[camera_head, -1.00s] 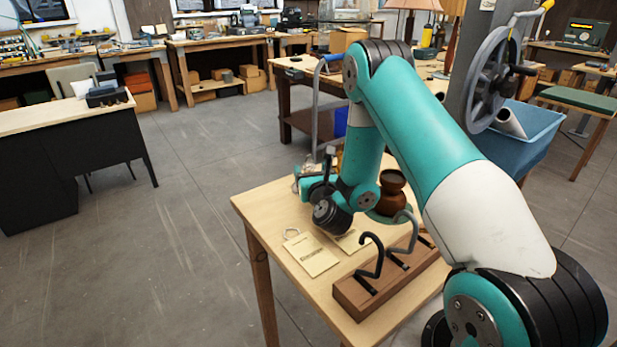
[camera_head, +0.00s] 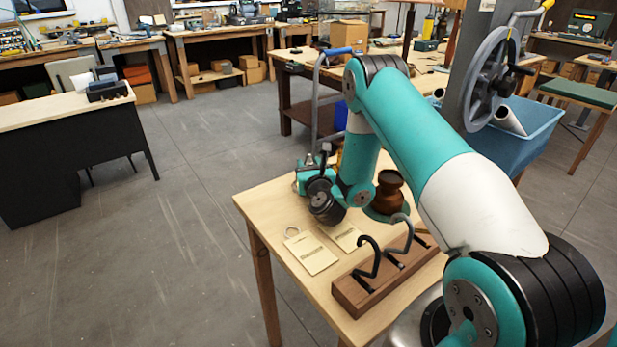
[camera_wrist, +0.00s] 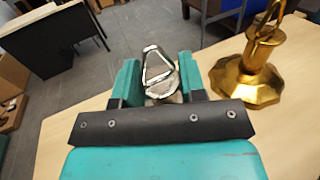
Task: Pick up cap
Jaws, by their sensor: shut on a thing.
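My gripper (camera_wrist: 160,75) has its two teal fingers closed on a small silvery, shiny metal piece, which I take to be the cap (camera_wrist: 158,70). The cap sits between the fingertips and shows angled, reflective faces in the wrist view. In the head view my gripper (camera_head: 312,178) is at the far left part of the light wooden table (camera_head: 275,205). The cap cannot be made out there. In the wrist view the table surface (camera_wrist: 80,125) lies under the gripper, but I cannot tell whether the cap touches it.
A brass piece with a faceted base (camera_wrist: 245,80) stands close right of my gripper. Open floor (camera_head: 150,260) lies left.

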